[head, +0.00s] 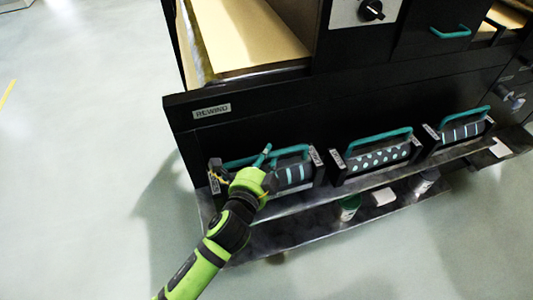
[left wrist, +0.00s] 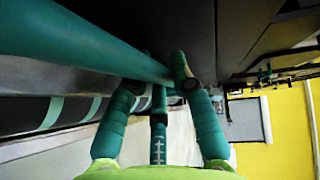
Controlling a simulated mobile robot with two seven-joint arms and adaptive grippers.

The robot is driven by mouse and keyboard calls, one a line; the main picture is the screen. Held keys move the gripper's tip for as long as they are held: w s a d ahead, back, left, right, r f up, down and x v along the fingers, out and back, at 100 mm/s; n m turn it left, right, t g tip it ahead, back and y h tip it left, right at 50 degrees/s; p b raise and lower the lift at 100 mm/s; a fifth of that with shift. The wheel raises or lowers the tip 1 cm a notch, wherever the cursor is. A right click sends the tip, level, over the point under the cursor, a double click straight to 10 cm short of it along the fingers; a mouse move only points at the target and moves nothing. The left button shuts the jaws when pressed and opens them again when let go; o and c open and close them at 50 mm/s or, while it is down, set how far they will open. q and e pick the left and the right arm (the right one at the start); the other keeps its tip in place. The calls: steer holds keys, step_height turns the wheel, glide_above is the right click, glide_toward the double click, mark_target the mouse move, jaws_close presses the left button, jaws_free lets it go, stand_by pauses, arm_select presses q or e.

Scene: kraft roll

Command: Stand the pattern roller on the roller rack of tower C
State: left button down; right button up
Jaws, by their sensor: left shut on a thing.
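A dark roller with light teal stripes (head: 294,174) and a teal handle (head: 240,161) is at the leftmost place on the rack ledge (head: 300,198) of the black machine. It appears level between end brackets. My left gripper (head: 264,163) is at the handle, covering part of the roller. In the left wrist view, my left gripper (left wrist: 160,84) is shut on the teal handle bar (left wrist: 100,42), with the striped roller (left wrist: 50,112) beside it at left. Two more handled rollers sit to the right: a dotted one (head: 378,157) and a striped one (head: 462,132). No letter C is readable.
A plate reading REWIND (head: 212,111) is on the machine front. A lower shelf (head: 285,236) holds a green-marked can (head: 349,207), a white block (head: 383,197) and another can (head: 424,182). Open pale floor (head: 80,180) lies to the left.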

mark_target(267, 167)
arm_select(q)
steer(key=shift+w+f+b, duration=0.1)
steer(key=shift+f+b, duration=0.4)
steer(key=shift+f, duration=1.5)
steer(key=c, duration=1.1)
jaws_free()
steer(key=shift+f, duration=0.25)
steer(key=shift+s+r, duration=0.1)
steer(key=shift+s, duration=0.15)
steer(key=v, duration=1.1)
steer(key=shift+s+a+r+b, duration=0.15)
steer(key=shift+s+a+b, duration=0.05)
steer(key=shift+s+b, duration=0.1)
